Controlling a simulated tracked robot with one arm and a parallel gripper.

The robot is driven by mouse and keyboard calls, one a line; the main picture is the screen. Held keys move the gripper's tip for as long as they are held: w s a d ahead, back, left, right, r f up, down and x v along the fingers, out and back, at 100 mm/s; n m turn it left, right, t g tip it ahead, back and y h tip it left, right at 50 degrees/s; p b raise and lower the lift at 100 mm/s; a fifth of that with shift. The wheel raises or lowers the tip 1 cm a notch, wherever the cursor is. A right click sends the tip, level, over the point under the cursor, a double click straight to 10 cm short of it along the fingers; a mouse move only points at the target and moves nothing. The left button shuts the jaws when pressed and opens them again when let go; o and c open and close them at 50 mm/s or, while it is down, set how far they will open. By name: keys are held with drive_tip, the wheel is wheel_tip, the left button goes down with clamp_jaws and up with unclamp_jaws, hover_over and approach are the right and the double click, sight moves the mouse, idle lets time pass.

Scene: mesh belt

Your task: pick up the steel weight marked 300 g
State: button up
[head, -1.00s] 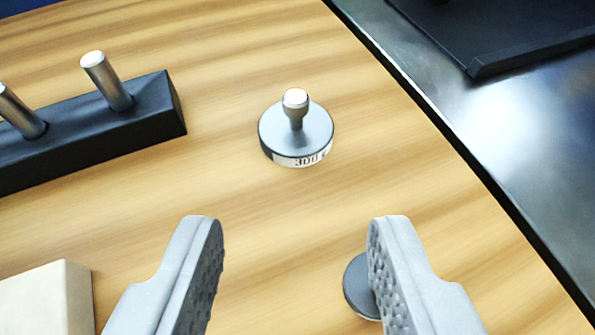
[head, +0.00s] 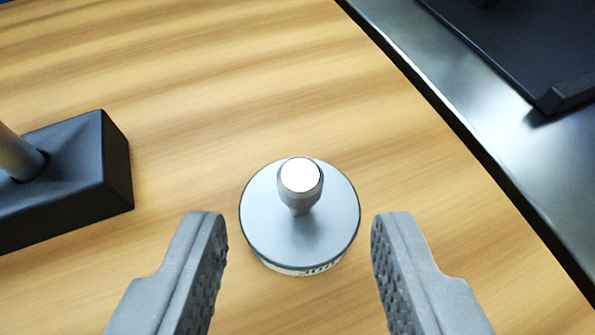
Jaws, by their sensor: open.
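The steel weight (head: 270,225) is a round grey disc with a short knob (head: 301,185) on top, standing upright on the wooden table. A white label runs around its side, and only the tops of its characters show now. My gripper (head: 298,225) is open, with one textured finger on each side of the weight in the picture. There are visible gaps between the fingers and the disc, and nothing is held. The exact height of the fingertips above the table cannot be told.
A black block (head: 75,190) with a metal peg (head: 15,155) stands at the left. The wooden table (head: 230,70) is clear behind the weight. Its dark edge runs along the right, beyond which lie a shiny metal surface (head: 440,70) and a black tray-like object (head: 520,40).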

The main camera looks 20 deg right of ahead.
sight(299, 189)
drive_tip(key=shift+x, duration=1.9)
drive_tip(key=shift+r, duration=0.15)
clamp_jaws()
